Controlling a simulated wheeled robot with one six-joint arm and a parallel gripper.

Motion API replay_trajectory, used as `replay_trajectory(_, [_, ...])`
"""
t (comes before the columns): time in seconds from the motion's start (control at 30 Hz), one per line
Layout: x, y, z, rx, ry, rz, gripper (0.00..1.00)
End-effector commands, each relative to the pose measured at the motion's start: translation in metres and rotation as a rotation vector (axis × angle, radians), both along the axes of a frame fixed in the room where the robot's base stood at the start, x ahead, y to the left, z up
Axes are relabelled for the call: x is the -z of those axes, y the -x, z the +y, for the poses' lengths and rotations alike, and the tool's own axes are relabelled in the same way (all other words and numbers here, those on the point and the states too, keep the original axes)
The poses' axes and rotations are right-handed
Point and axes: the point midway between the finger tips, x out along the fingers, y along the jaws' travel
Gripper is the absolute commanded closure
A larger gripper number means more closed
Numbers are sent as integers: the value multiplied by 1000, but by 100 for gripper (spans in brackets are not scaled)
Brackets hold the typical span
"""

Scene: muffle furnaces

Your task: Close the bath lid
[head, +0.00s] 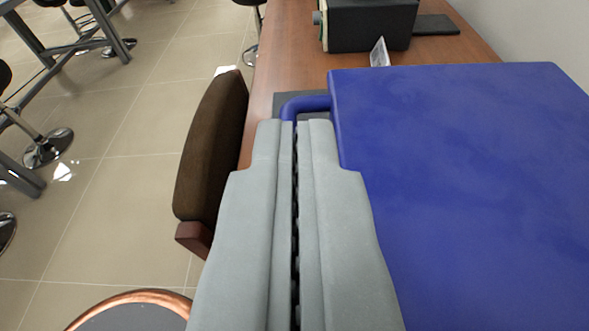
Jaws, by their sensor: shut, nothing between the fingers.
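The bath lid (460,150) is a large blue panel that fills the right of the head view. A blue bar handle (305,103) sticks out from its left edge. My gripper (294,122) is grey, with its two long fingers together and nothing between them. Its tips are at or just in front of the handle in the picture and hide part of it. I cannot tell whether they touch. The bath body is mostly hidden; a dark grey patch shows beside the handle.
A wooden bench (285,45) runs away from me, with a dark box-shaped device (370,25) and a small white card (379,53) behind the lid. A brown chair (212,145) stands close on the left. A copper-rimmed stool (135,312) is at the lower left.

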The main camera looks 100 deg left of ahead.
Motion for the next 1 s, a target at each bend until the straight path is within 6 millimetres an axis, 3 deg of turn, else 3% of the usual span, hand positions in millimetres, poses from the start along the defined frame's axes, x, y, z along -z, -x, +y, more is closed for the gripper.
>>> replay_trajectory(0.2, [47,15,0,1,-1,-150,100])
replay_trajectory(0.4, [76,20,0,-1,-2,-179,100])
replay_trajectory(0.6, [90,22,0,0,-2,-179,100])
replay_trajectory(1.0, [98,22,0,-1,2,-174,100])
